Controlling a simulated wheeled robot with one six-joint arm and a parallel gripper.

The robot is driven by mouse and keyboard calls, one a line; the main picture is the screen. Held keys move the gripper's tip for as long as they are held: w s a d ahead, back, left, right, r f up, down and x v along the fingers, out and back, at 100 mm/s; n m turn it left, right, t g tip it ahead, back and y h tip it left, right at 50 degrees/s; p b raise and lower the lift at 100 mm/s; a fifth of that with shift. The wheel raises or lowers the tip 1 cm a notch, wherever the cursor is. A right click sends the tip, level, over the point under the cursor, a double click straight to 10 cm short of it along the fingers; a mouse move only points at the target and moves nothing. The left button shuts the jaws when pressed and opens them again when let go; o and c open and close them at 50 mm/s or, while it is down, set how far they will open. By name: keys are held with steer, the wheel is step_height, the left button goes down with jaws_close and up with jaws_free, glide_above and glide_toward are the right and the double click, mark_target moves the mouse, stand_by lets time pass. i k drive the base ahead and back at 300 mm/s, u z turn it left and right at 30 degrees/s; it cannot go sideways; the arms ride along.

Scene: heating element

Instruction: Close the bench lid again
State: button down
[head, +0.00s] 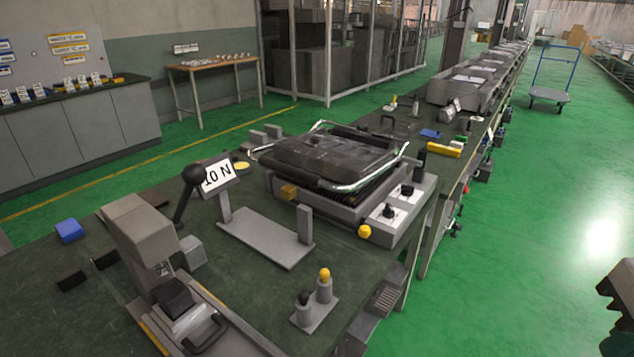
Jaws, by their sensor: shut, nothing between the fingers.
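The bench lid appears to be the dark, worn slab (325,158) with a bright metal bar (372,180) round it, on a grey bench unit (345,212) at the centre of the head view. The lid lies low and nearly flat over the unit. Dark ribbed parts (378,188) show below its right side. I cannot tell whether it rests fully down. A dark part of mine (620,300) is cut off by the right edge, well apart from the lid. My gripper's fingertips do not show.
A stand with a "10 N" sign (217,174) and a black-knobbed lever stands left of the unit. A grey press (140,240) is at the front left. A small stand with knobs (314,306) is in front. The green floor (530,220) at right is clear.

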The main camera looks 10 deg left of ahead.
mark_target(347, 160)
steer(key=u, duration=0.05)
steer(key=k, duration=0.15)
steer(key=z, duration=1.05)
steer(key=i, duration=0.8)
steer(key=u, duration=1.4)
